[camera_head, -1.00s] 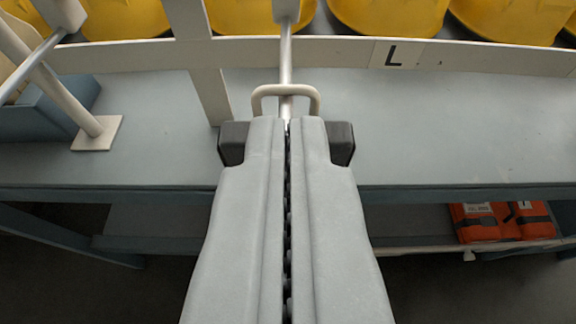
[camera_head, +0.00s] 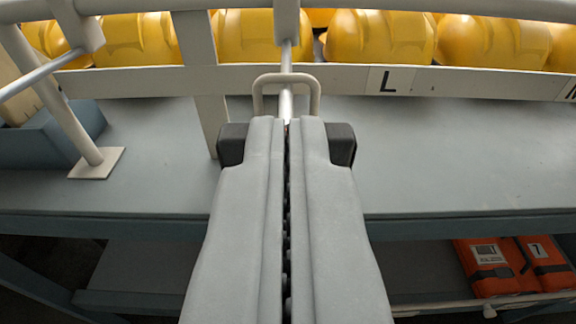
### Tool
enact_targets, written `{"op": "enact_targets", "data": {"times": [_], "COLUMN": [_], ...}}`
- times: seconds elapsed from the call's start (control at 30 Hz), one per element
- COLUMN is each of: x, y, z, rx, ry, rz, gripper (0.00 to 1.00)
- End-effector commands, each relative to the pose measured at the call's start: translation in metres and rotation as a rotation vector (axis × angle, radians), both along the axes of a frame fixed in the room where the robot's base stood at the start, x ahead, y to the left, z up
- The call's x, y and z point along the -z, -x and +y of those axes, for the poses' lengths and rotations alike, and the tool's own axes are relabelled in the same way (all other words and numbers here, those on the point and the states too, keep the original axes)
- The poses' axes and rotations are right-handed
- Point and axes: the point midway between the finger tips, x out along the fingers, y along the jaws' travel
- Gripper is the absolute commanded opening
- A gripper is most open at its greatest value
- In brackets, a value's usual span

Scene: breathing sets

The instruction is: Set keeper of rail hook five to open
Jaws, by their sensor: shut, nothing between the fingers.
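My gripper (camera_head: 286,122) is shut and empty, with its two grey fingers pressed together in the middle of the view. Just beyond the fingertips is a rail hook (camera_head: 287,62), a pale rod coming forward from the rail (camera_head: 286,20). A pale U-shaped loop (camera_head: 287,79), which looks like its keeper, stands around the rod's front end. Its legs run down behind the fingertips, so their lower ends are hidden. I cannot tell whether the tips touch the loop. No hook number is readable here.
Yellow helmets (camera_head: 378,38) sit in a row behind a pale ledge marked L (camera_head: 388,79). A grey-blue bench (camera_head: 460,160) lies below. A post with a square foot (camera_head: 97,163) and a blue box (camera_head: 45,140) stand left. Orange packs (camera_head: 490,267) lie on the lower shelf.

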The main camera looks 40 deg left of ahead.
Motion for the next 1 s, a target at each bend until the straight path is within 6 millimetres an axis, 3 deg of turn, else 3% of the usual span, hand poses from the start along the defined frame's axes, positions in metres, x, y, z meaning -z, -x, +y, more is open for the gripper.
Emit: {"op": "enact_targets", "data": {"times": [0.8,1.0], "x": [0.0092,0.0018], "y": [0.0012,-0.0003], "z": [-0.0015,-0.0003], "rx": [0.0,0.0], "ry": [0.001,0.001], "rz": [0.006,0.004], "gripper": [0.0,0.0]}}
